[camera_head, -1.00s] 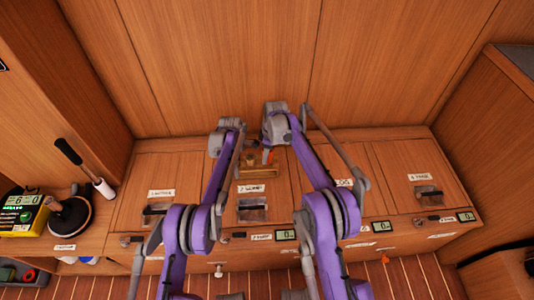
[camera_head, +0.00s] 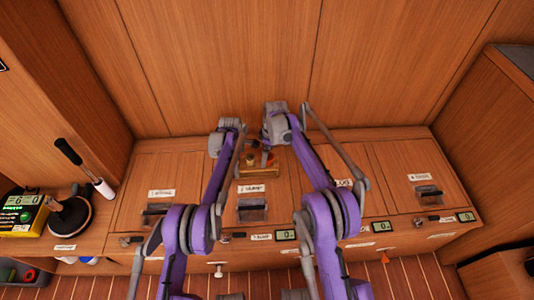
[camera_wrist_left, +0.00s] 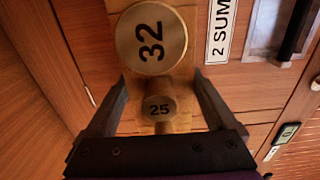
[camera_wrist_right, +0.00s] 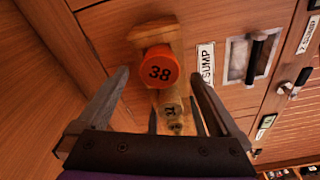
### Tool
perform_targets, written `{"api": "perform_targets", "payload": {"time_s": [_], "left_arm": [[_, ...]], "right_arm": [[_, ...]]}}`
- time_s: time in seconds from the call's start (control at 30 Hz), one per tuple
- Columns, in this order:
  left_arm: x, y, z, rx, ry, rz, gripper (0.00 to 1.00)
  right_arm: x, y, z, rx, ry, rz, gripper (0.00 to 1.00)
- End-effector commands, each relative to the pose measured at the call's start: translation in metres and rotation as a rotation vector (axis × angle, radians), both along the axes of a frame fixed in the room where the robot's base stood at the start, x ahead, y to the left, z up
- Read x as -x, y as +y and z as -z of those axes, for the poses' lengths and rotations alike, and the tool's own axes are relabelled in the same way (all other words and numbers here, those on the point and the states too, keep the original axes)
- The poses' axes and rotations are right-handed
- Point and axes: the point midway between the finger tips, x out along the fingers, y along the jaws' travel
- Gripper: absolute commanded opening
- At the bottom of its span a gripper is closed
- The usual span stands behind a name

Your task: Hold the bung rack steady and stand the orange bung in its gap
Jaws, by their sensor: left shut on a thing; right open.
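The wooden bung rack (camera_head: 258,172) sits on the locker top near the back wall. My left gripper (camera_wrist_left: 160,82) is shut on the rack, its fingers at the two sides. Brass-coloured bungs marked 32 (camera_wrist_left: 151,38) and 25 (camera_wrist_left: 159,107) stand in the rack. The orange bung (camera_wrist_right: 160,67), marked 38, is upright at the rack's upper part in the right wrist view. My right gripper (camera_wrist_right: 160,80) is open around it, with room at both sides. The orange bung's foot is hidden, so I cannot tell how deep it sits.
The locker top (camera_head: 330,150) has labelled lids with recessed handles (camera_head: 252,210) and small displays. A black plunger-like tool (camera_head: 72,215) and a yellow meter (camera_head: 22,213) stand at the left. Wood walls close off the back and right.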

Motion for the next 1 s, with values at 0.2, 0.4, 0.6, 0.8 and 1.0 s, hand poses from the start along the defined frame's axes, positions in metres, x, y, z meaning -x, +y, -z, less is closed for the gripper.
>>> {"api": "perform_targets", "payload": {"time_s": [0.2,0.4,0.6,0.8,1.0], "left_arm": [[0.000,0.000,0.000,0.000,0.000,0.000,0.20],[0.000,0.000,0.000,0.000,0.000,0.000,0.20],[0.000,0.000,0.000,0.000,0.000,0.000,0.20],[0.000,0.000,0.000,0.000,0.000,0.000,0.20],[0.000,0.000,0.000,0.000,0.000,0.000,0.20]], "right_arm": [[0.000,0.000,-0.014,0.000,0.000,0.000,1.00],[0.000,0.000,-0.028,0.000,0.000,0.000,1.00],[0.000,0.000,-0.042,0.000,0.000,0.000,1.00],[0.000,0.000,-0.056,0.000,0.000,0.000,1.00],[0.000,0.000,-0.067,0.000,0.000,0.000,1.00]]}}
